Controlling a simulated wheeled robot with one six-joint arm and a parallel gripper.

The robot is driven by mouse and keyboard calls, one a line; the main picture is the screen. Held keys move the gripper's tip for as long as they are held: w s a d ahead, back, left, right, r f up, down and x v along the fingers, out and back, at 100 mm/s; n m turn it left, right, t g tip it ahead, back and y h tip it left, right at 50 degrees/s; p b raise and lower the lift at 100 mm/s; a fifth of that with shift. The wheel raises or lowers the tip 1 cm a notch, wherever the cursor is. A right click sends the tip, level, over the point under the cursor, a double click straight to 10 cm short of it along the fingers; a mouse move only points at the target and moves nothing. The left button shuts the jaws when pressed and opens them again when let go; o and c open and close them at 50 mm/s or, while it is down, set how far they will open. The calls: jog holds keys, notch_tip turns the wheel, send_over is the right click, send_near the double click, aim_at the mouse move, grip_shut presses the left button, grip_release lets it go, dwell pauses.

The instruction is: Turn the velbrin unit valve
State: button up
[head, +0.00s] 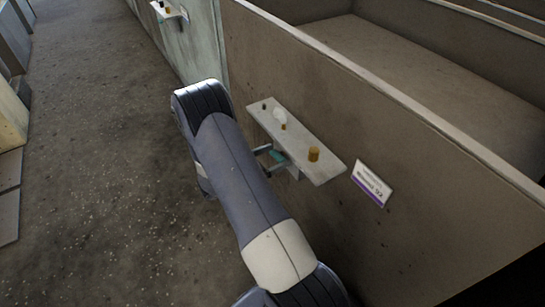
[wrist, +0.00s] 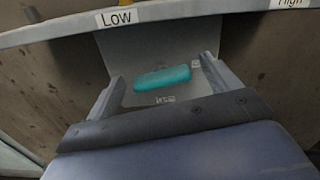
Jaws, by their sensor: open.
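A teal valve handle (head: 279,156) shows under a narrow grey shelf on the wall. In the wrist view the teal handle (wrist: 162,78) is a rounded bar, slightly tilted, on a grey plate below the shelf edge. My gripper (wrist: 163,70) is open, with one finger to the left of the handle and one to the right. Gaps show on both sides, and I cannot tell how deep the fingers reach. In the head view my gripper (head: 268,160) is at the shelf's underside, partly hidden by my arm. The unit's name is not readable.
The shelf (head: 330,172) carries a brown cylinder (head: 313,154), a white object (head: 280,115) and small knobs. Its edge bears a "Low" label (wrist: 117,18) and a cut-off "High" label (wrist: 290,3). A purple-striped sign (head: 371,183) is right. Open floor (head: 100,150) lies left.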

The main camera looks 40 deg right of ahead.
jog(key=shift+c, duration=0.4)
jog(key=c, duration=0.9)
jog(key=shift+f+m+b, duration=0.2)
jog(key=shift+m+b, duration=0.5)
jog(key=shift+b, duration=0.1)
jog(key=shift+r+m, duration=0.2)
jog(key=shift+m, duration=0.2)
jog(key=o, duration=1)
jog(key=a, duration=1.1)
jog(key=shift+w, duration=0.25)
